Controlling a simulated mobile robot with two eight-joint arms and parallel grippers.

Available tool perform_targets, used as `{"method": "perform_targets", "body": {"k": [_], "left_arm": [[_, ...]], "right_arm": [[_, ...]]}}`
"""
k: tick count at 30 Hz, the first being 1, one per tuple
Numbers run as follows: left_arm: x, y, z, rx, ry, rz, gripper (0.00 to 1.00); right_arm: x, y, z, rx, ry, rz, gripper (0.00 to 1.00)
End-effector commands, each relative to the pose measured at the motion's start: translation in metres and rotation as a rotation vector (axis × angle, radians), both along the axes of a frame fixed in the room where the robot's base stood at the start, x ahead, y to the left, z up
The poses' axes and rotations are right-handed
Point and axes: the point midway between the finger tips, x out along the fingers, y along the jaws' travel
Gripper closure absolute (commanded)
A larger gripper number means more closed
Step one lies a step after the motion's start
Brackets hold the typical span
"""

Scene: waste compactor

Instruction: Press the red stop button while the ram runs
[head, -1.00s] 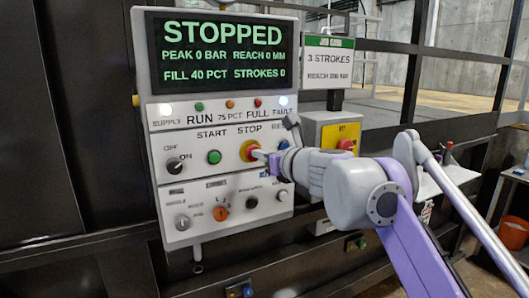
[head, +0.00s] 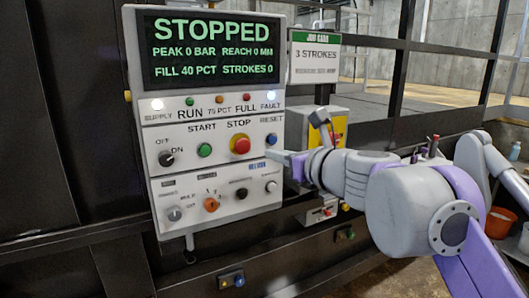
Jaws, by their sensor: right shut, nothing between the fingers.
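The red stop button (head: 240,144) sits on a yellow ring under the STOP label, in the middle of the control panel (head: 222,132). The screen (head: 210,48) above it reads STOPPED, peak 0 bar, reach 0 mm, fill 40 pct, strokes 0. My right gripper (head: 276,156) is shut and empty. Its tip points left at the panel, to the right of and slightly below the stop button, apart from it in the picture. The green start button (head: 205,150) is left of the stop button. The ram is not in view. My left gripper is not in view.
The blue reset button (head: 271,140) is just above my right gripper's tip. A black on-off knob (head: 166,158) is at the panel's left. The supply lamp (head: 157,104) and fault lamp (head: 271,96) look lit. A job card (head: 315,57) reads 3 strokes.

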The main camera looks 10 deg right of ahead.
Motion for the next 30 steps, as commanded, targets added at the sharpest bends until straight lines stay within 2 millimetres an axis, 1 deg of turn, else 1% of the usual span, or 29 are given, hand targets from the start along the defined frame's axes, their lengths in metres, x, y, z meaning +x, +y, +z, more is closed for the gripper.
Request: {"method": "perform_targets", "body": {"k": [1, 6, 17, 20, 23, 26, 27, 29, 30], "left_arm": [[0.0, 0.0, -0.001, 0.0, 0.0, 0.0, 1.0], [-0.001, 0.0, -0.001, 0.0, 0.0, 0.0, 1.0], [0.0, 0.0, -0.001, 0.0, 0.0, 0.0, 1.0], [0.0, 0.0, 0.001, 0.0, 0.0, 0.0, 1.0], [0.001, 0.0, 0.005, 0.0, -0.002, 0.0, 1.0], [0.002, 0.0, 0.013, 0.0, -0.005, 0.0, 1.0], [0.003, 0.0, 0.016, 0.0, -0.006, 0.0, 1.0], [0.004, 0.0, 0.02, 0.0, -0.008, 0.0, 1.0], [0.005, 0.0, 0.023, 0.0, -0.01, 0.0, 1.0]], "right_arm": [[-0.007, -0.004, 0.001, 0.0, 0.0, -0.002, 1.0], [-0.019, -0.008, 0.004, 0.0, 0.0, 0.0, 1.0], [-0.021, -0.009, 0.004, -0.002, -0.001, 0.001, 1.0], [-0.024, -0.005, -0.005, -0.064, -0.01, 0.025, 1.0], [-0.036, 0.005, -0.035, -0.272, -0.041, 0.111, 1.0], [-0.06, 0.018, -0.093, -0.624, -0.1, 0.272, 1.0], [-0.072, 0.022, -0.121, -0.78, -0.128, 0.35, 1.0], [-0.093, 0.024, -0.163, -1.008, -0.171, 0.476, 1.0], [-0.107, 0.024, -0.19, -1.15, -0.198, 0.562, 1.0]]}}
